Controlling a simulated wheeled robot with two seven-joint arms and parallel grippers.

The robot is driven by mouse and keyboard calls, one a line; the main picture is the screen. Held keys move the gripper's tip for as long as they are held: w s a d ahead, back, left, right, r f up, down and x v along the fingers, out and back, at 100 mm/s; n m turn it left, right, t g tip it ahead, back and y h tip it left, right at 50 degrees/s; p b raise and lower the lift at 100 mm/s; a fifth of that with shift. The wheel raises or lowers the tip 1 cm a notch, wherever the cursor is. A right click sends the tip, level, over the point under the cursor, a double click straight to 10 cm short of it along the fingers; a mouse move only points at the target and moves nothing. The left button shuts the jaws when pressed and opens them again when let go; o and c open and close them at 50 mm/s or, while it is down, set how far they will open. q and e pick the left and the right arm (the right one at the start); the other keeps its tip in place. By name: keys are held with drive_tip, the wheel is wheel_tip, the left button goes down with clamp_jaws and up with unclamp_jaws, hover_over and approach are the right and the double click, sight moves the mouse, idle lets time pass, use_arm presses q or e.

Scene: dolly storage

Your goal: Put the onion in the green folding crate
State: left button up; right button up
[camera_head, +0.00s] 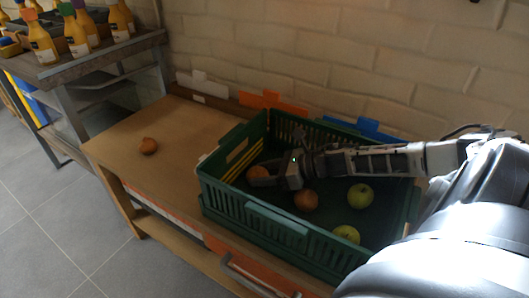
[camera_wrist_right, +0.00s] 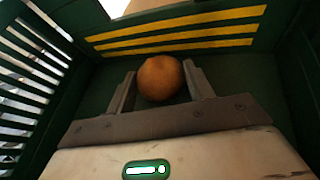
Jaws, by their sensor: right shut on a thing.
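The green folding crate (camera_head: 277,226) stands open on the wooden bench. My right gripper (camera_head: 262,178) is inside the crate near its left end, shut on a brown onion (camera_head: 257,172). In the right wrist view the onion (camera_wrist_right: 160,79) sits between the two fingers, close to the crate wall with yellow stripes (camera_wrist_right: 180,31). I cannot tell whether it touches the crate floor. My left gripper is not in view.
Two green apples (camera_head: 360,195) lie in the right part of the crate. The bench top (camera_head: 125,160) left of the crate is mostly clear. A brick wall stands behind. A side table (camera_head: 85,62) with several yellow bottles is at the upper left.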

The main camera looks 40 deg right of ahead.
drive_tip(key=shift+f, duration=0.1)
drive_tip(key=o, duration=1)
